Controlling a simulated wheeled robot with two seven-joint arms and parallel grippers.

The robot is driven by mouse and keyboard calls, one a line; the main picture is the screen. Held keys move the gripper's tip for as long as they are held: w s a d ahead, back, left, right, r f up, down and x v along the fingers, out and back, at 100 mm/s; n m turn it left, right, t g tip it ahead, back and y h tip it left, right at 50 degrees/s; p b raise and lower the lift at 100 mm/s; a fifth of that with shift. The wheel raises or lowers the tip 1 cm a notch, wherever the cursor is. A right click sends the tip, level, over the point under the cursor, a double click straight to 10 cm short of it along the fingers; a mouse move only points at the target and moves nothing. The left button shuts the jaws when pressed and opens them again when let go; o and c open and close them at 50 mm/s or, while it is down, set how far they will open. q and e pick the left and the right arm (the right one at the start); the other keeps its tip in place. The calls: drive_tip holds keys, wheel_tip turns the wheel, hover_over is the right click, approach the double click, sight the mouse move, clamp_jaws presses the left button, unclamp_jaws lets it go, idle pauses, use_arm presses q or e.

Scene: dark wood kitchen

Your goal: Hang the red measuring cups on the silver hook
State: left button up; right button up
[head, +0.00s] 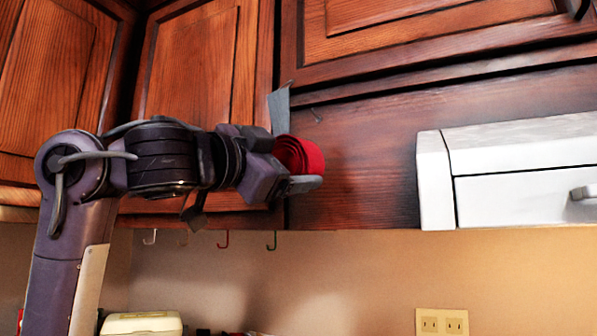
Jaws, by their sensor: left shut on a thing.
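The red measuring cups (301,153) are at the end of my left arm, in front of the dark wood cabinet panel. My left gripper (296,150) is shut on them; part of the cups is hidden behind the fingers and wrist. A silver hook (150,238) hangs under the cabinet's lower edge, below and to the left of the gripper. The cups are above the hook row and apart from it. My right gripper is not in view.
Other hooks hang in the same row: a brownish one (183,239), a red one (223,240) and a dark green one (272,241). A white appliance (520,170) is at the right. A wall outlet (442,322) and a cream-coloured object (142,323) are below.

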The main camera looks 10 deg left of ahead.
use_arm(q)
drive_tip(key=shift+w, duration=0.15)
drive_tip(key=shift+w+d+f+p, duration=0.1)
drive_tip(key=shift+w+d+p, duration=0.1)
drive_tip(key=shift+w, duration=0.3)
drive_tip(key=shift+w+d+f+p, duration=0.1)
drive_tip(key=shift+w+d, duration=0.05)
drive_tip(key=shift+w, duration=0.7)
drive_tip(key=shift+w+d+r, duration=0.1)
drive_tip(key=shift+w, duration=0.25)
drive_tip(key=shift+w+p, duration=0.15)
drive_tip(key=shift+p, duration=0.2)
drive_tip(key=shift+w+d, duration=0.15)
drive_tip(key=shift+w, duration=0.45)
drive_tip(key=shift+w+d+p, duration=0.15)
drive_tip(key=shift+w+p, duration=0.3)
drive_tip(key=shift+w, duration=0.25)
drive_tip(key=shift+w+d+p, duration=0.1)
drive_tip(key=shift+w+p, duration=0.2)
drive_tip(key=shift+w, duration=0.35)
drive_tip(key=shift+c, duration=0.4)
drive_tip(key=shift+w+r, duration=0.1)
drive_tip(key=shift+r, duration=0.05)
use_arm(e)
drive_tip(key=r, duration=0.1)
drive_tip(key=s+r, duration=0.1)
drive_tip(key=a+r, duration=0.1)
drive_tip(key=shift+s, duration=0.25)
